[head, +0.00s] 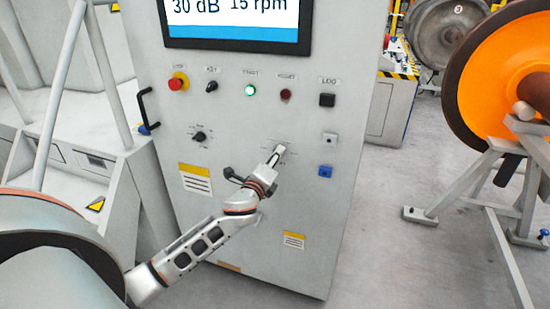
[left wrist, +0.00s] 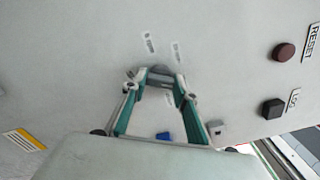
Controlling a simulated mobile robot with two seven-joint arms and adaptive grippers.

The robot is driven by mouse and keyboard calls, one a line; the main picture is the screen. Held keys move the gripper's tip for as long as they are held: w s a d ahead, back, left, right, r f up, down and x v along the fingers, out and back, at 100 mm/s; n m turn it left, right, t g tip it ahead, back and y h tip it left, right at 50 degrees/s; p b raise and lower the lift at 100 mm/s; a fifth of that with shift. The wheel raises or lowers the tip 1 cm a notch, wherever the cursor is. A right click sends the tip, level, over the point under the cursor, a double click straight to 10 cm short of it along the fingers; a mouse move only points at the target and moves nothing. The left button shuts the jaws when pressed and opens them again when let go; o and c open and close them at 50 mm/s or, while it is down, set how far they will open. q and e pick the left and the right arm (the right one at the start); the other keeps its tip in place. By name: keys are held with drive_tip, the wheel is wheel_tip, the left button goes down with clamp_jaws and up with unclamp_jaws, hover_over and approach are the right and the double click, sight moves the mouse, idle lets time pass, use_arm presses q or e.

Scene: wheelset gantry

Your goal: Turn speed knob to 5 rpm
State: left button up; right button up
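The control cabinet (head: 225,130) stands in front of me; its screen (head: 238,18) reads "30 dB" and "15 rpm". My left gripper (head: 278,150) is at the cabinet face, low right of the lit green start button. In the left wrist view, the speed knob (left wrist: 160,76) is a small grey knob between the fingertips of the left gripper (left wrist: 158,80). The fingers appear closed against its two sides. In the head view the gripper mostly covers the knob, and its pointer cannot be read. My right gripper is not in view.
The cabinet also has a red stop button (head: 178,82), a green button (head: 250,90), a dark red reset button (head: 286,95), a second black knob (head: 199,137) and a blue button (head: 325,171). An orange wheel (head: 510,75) on a grey stand is at right.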

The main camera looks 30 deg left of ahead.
use_arm(q)
drive_tip(key=shift+c, duration=1.2)
